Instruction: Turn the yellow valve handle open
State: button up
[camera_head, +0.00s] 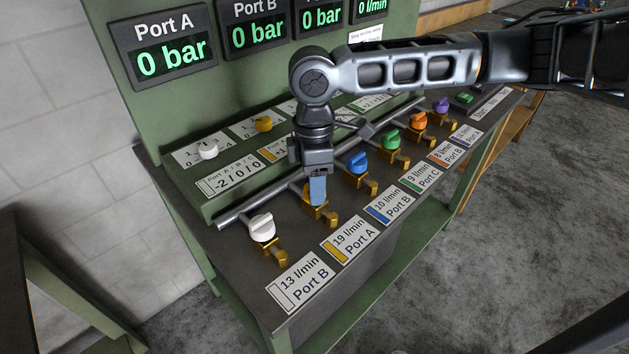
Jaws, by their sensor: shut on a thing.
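The yellow valve, labelled 19 l/min Port A, stands on the bench between the white and blue valves. Its brass body (329,218) shows below my gripper. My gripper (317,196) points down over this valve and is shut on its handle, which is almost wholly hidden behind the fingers. How far the handle is turned cannot be told. The label with a yellow mark (350,238) lies in front of the valve. The Port A display (170,55) reads 0 bar.
A white valve handle (262,227) stands close on the left and a blue one (357,161) close on the right. Green (391,138), orange (418,120) and purple (441,105) handles follow along the pipe. White (207,149) and yellow (264,124) knobs sit on the panel behind.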

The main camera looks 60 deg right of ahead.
jog(key=shift+n, duration=0.3)
jog(key=n, duration=0.3)
jog(key=shift+n+p, duration=0.35)
jog(key=shift+n, duration=0.05)
jog(key=n, duration=0.4)
jog(key=shift+a+h, duration=0.1)
jog(key=shift+h, duration=0.2)
jog(key=n, duration=0.5)
jog(key=shift+n+h+b, duration=0.3)
jog(key=shift+n+b, duration=0.3)
jog(key=shift+n, duration=1.7)
jog(key=o, duration=1.1)
jog(key=shift+c, duration=0.2)
